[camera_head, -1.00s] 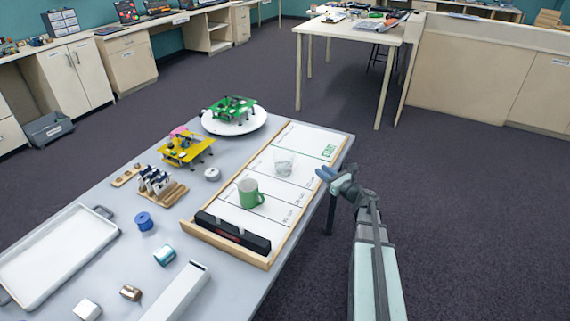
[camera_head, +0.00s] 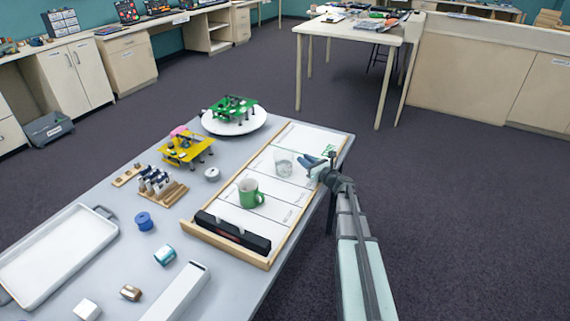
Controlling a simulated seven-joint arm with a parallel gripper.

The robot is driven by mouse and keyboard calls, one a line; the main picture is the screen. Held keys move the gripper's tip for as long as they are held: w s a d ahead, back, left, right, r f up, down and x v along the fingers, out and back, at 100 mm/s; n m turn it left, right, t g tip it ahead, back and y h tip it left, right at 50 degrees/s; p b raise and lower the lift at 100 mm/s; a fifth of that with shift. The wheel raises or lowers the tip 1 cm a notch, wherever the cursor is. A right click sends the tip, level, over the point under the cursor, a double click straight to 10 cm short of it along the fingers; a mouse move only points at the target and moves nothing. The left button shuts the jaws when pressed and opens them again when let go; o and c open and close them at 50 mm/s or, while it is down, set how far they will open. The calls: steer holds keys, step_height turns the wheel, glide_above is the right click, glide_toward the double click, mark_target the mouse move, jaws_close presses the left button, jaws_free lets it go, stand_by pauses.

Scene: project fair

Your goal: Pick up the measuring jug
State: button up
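The measuring jug (camera_head: 283,164) is a clear, see-through vessel standing upright on the white, wood-edged board, towards its far half. My gripper (camera_head: 308,162) has blue fingers and reaches in over the board's right edge, just right of the jug. Its fingers look spread, with nothing seen between them. A small gap seems to lie between fingertips and jug, though the exact distance is hard to judge.
A green mug (camera_head: 250,193) stands on the same board (camera_head: 317,138), nearer than the jug. A black bar (camera_head: 232,232) lies at its near end. A green model on a white disc (camera_head: 234,120) and a yellow model (camera_head: 186,148) stand beyond to the left.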

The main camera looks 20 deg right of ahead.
steer(key=x, duration=0.4)
steer(key=shift+w+f, duration=0.15)
steer(key=shift+w, duration=0.05)
jaws_close()
